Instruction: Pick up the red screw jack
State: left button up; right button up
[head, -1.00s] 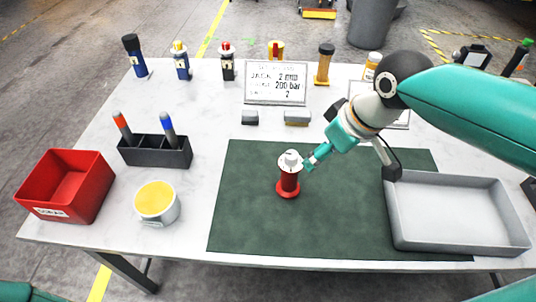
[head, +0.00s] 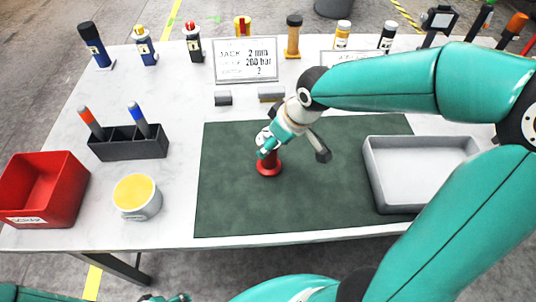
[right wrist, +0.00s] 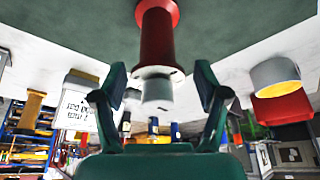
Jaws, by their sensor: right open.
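The red screw jack (head: 269,166) stands upright on the green mat (head: 228,205), its upper part largely covered by my right gripper in the head view. In the right wrist view the jack (right wrist: 157,40) appears upside down, with its grey-white top pointing between the fingers. My right gripper (right wrist: 161,88) is open, one finger on each side of the jack's top, with gaps visible on both sides. In the head view the right gripper (head: 265,144) is at the jack's upper end. A small teal piece, seemingly my left gripper (head: 165,298), shows at the bottom edge, mostly cut off.
Left are a red bin (head: 62,208), a yellow-topped pot (head: 148,207) and a black holder (head: 128,151) with two markers. A sign (head: 246,62), small blocks and several bottles stand behind. The mat around the jack is clear.

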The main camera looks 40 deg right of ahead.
send_over(271, 166)
jog(key=w, duration=0.2)
jog(key=f, duration=0.4)
jog(key=shift+d+f, duration=0.25)
jog(key=shift+d, duration=0.1)
jog(key=shift+c, duration=0.3)
jog(key=shift+w+r, duration=0.1)
grip_shut()
